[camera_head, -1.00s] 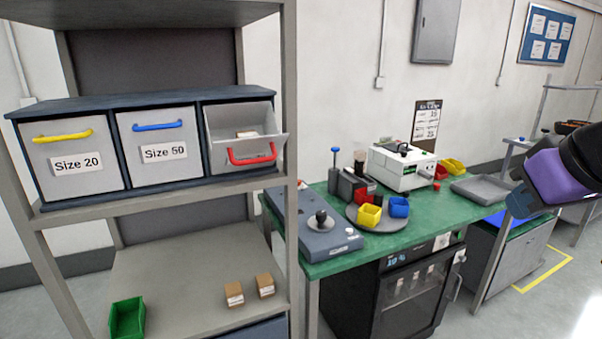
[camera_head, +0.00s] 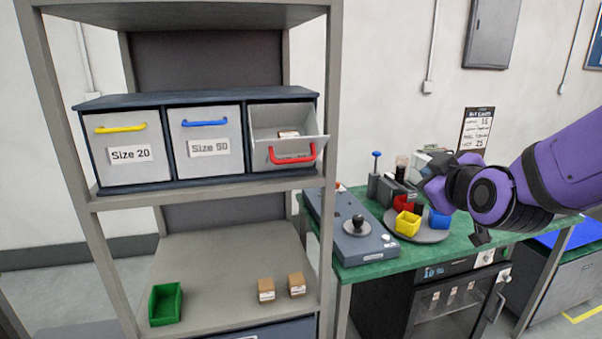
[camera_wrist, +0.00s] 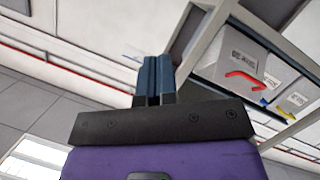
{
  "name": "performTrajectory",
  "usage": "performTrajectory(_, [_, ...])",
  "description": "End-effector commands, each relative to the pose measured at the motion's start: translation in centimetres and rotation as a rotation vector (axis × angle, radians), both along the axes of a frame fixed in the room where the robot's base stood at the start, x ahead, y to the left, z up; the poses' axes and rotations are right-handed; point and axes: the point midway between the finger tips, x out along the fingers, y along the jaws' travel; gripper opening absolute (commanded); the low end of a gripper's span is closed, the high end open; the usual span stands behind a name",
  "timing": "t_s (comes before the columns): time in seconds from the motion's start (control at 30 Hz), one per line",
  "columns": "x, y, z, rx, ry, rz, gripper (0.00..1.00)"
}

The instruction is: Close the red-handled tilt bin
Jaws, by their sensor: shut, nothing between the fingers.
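The red-handled tilt bin (camera_head: 290,150) is the rightmost of three bins in a dark cabinet on the shelf rack. Its front is tilted outward and its top gapes, with a small box visible inside. Its red handle (camera_head: 292,156) is on the front face. In the wrist view the red handle (camera_wrist: 243,80) shows at the right, apart from my fingers. My gripper (camera_wrist: 154,60) is shut and empty, its two blue fingers side by side. In the head view my arm is at the right, over the bench, well away from the bin; the fingertips are hard to make out there.
The yellow-handled bin (camera_head: 122,148) and blue-handled bin (camera_head: 206,145) are shut. A rack post stands just right of the red-handled bin. The lower shelf holds a green bin (camera_head: 165,304) and two small boxes (camera_head: 281,287). The green bench (camera_head: 370,259) carries several devices and small bins.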

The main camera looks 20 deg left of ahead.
Motion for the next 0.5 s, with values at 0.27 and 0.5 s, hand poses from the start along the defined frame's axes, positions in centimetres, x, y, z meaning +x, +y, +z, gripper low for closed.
performTrajectory(0.27, [0.4,8.7,-3.4,-0.173,-0.359,0.055,0.00])
performTrajectory(0.5, [-3.0,15.0,-6.6,-0.337,-0.701,0.046,0.00])
